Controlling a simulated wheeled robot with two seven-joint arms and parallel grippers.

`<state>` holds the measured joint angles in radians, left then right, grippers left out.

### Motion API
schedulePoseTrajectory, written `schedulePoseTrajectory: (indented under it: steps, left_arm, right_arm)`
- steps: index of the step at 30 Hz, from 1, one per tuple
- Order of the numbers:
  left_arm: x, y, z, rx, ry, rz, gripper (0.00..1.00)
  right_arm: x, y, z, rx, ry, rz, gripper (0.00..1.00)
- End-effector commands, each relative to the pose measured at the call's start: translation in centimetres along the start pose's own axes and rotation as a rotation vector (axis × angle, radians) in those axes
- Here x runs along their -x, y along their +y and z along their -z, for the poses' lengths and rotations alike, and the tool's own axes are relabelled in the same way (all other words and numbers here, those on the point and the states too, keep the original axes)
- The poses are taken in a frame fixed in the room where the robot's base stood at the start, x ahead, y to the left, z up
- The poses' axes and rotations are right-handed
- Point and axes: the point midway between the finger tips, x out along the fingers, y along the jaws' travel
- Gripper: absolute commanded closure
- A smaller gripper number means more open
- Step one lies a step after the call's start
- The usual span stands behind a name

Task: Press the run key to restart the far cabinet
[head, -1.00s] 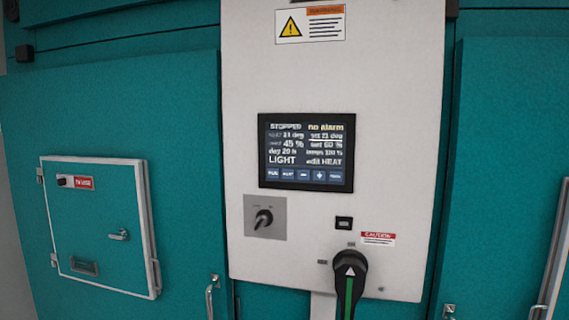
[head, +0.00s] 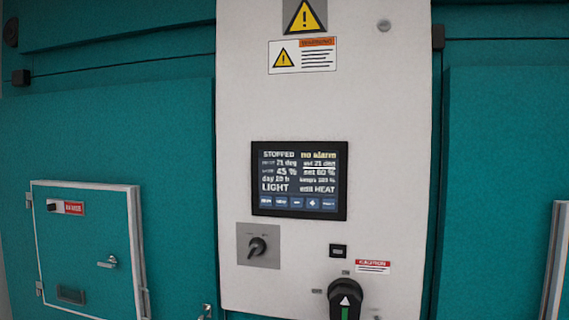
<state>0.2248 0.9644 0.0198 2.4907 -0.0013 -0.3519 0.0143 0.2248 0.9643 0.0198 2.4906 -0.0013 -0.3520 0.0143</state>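The cabinet's control panel (head: 390,130) is a tall light-grey plate between teal doors. Its dark display (head: 299,179) reads STOPPED and "no alarm", with LIGHT and "edit HEAT" in the lower lines. A row of small blue keys runs along the bottom of the screen; the leftmost key (head: 265,201) is probably the run key, but its label is blurred. Neither of my grippers is in the head view.
Below the screen are a small rotary switch (head: 257,247), a small black square button (head: 338,251) and a large black rotary handle (head: 346,298). A small white-framed hatch (head: 85,235) is at left. Nothing stands in front of the panel.

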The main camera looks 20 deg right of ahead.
Motion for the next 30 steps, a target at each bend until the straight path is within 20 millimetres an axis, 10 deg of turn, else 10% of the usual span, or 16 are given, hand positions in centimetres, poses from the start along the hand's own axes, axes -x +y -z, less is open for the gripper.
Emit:
schedulePoseTrajectory:
  steps: [16, 23, 30]
  left_arm:
    - [0.00, 0.00, 0.00, 0.000, 0.000, 0.000, 1.00]
    - [0.00, 0.00, 0.00, 0.000, 0.000, 0.000, 1.00]
    - [0.00, 0.00, 0.00, 0.000, 0.000, 0.000, 1.00]
  right_arm:
    - [0.00, 0.00, -0.01, 0.000, 0.000, 0.000, 0.67]
    - [0.00, 0.00, -0.01, 0.000, 0.000, 0.000, 1.00]
    - [0.00, 0.00, -0.01, 0.000, 0.000, 0.000, 1.00]
